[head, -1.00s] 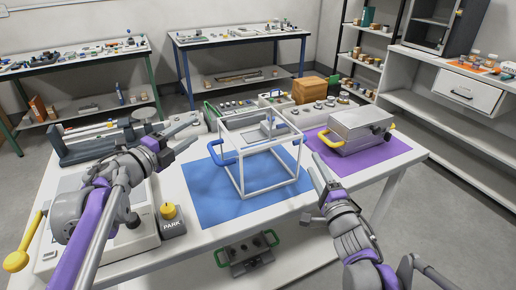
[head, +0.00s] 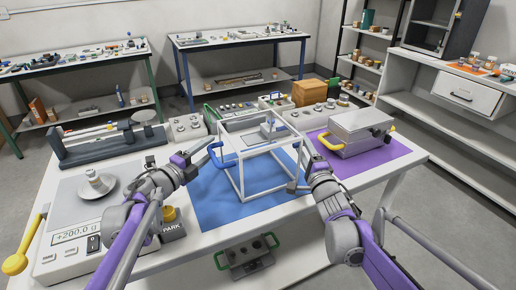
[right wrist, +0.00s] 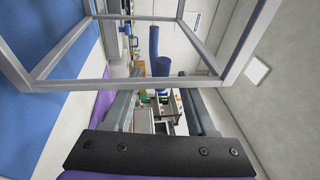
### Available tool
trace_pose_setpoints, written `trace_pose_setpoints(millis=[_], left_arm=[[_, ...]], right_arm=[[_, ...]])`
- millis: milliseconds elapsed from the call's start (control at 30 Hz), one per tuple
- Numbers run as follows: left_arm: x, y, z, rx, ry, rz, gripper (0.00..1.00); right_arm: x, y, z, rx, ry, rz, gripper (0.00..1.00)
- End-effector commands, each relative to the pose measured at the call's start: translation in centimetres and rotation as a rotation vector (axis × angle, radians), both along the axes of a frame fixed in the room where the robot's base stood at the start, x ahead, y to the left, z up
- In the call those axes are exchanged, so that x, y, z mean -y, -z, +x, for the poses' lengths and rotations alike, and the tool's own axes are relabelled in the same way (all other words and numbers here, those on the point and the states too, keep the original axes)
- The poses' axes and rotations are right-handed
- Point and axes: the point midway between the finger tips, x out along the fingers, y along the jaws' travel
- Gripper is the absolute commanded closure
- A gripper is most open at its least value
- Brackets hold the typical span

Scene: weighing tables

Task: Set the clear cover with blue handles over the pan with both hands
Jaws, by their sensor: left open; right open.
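The clear cover, a box with a pale frame (head: 240,170), stands on the blue mat (head: 215,205). One blue handle (head: 222,158) shows on its left side. The other blue handle (right wrist: 157,62) shows in the right wrist view, ahead of and between my right fingers. The round pan (head: 82,195) is on the white balance at the left, with a silver weight on it. My left gripper (head: 208,161) is open just left of the left handle. My right gripper (head: 300,167) is open at the cover's right side. I cannot tell whether either touches the cover.
The balance (head: 70,245) displays +200.0 g and has a yellow-knobbed lever at its left. A PARK block (head: 172,232) is near my left arm. A silver case with yellow handles (head: 352,132) stands on a purple mat to the right. Instruments line the table's back.

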Motion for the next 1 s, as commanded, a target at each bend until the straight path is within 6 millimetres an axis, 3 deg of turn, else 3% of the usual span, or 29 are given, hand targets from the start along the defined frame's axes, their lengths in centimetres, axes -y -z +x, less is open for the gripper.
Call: trace_pose_setpoints(millis=[200, 500, 800, 1000], left_arm=[[0.88, 0.01, 1.19, 0.0, 0.0, -0.001, 0.45], [0.9, 0.0, 1.28, -0.001, -0.001, -0.001, 0.45], [0.88, 0.01, 1.27, 0.0, -0.001, 0.0, 0.99], [0.86, 0.02, 1.26, 0.0, -0.001, 0.0, 1.0]], right_arm=[[-0.2, -0.12, 1.01, 0.0, 0.0, -0.001, 0.42], [-0.21, -0.14, 1.07, 0.0, 0.0, -0.001, 0.42], [-0.21, -0.15, 1.05, 0.0, 0.0, -0.001, 0.96], [-0.2, -0.16, 1.05, 0.0, 0.0, 0.0, 1.0]])
